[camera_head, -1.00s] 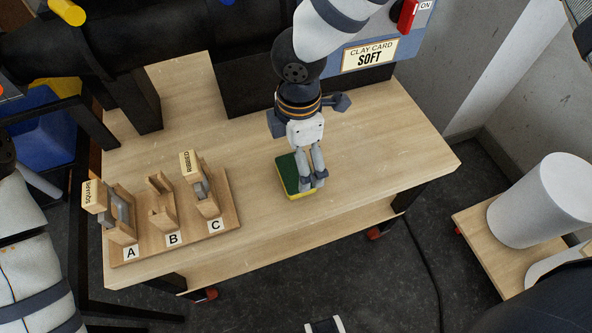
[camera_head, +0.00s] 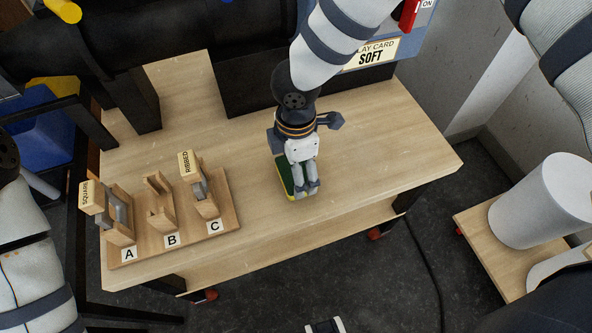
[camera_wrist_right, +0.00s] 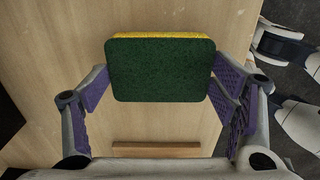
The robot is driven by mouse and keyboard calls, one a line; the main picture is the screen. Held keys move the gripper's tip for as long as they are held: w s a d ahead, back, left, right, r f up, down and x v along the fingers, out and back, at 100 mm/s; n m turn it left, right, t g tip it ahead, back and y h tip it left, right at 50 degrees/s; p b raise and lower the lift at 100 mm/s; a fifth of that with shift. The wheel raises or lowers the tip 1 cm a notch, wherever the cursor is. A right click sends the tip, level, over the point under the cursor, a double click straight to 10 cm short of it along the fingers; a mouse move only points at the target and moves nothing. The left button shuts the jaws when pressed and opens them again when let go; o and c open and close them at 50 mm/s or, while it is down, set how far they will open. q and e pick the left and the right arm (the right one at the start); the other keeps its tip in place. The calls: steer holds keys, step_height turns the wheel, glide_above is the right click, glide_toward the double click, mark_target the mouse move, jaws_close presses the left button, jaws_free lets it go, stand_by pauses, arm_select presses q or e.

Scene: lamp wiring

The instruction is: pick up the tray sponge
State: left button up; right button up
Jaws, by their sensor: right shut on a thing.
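The tray sponge (camera_head: 284,176), green on one face with a yellow layer, is at the middle of the wooden table, partly hidden behind my right gripper (camera_head: 305,191). In the right wrist view the sponge (camera_wrist_right: 160,72) shows its dark green face, with a yellow edge along the top. The purple-padded fingers of my right gripper (camera_wrist_right: 160,90) are on its left and right sides, shut on it. I cannot tell whether the sponge is clear of the tabletop. My left arm shows at the left edge of the head view, its gripper out of frame.
A wooden rack (camera_head: 195,229) with slots marked A, B and C stands on the table at left; A and C hold tagged pieces. A blue panel with a "SOFT" card (camera_head: 371,56) is at the back. The table's right part is clear. A white cylinder (camera_head: 540,203) stands farther right.

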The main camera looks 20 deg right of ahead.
steer(key=shift+r, duration=0.35)
step_height(320, 180, up, 3)
steer(key=shift+s+a+r+p, duration=0.1)
steer(key=shift+r+p, duration=0.1)
steer(key=shift+p, duration=0.1)
steer(key=s+a+r+p, duration=0.2)
steer(key=s+a+r, duration=0.5)
steer(key=s+r, duration=0.2)
steer(key=shift+s+a, duration=0.3)
steer(key=shift+s, duration=0.95)
steer(key=shift+o, duration=0.9)
steer(key=c, duration=0.4)
arm_select(q)
steer(key=shift+t, duration=0.8)
steer(key=w+r, duration=0.4)
arm_select(e)
steer(key=shift+c, duration=0.2)
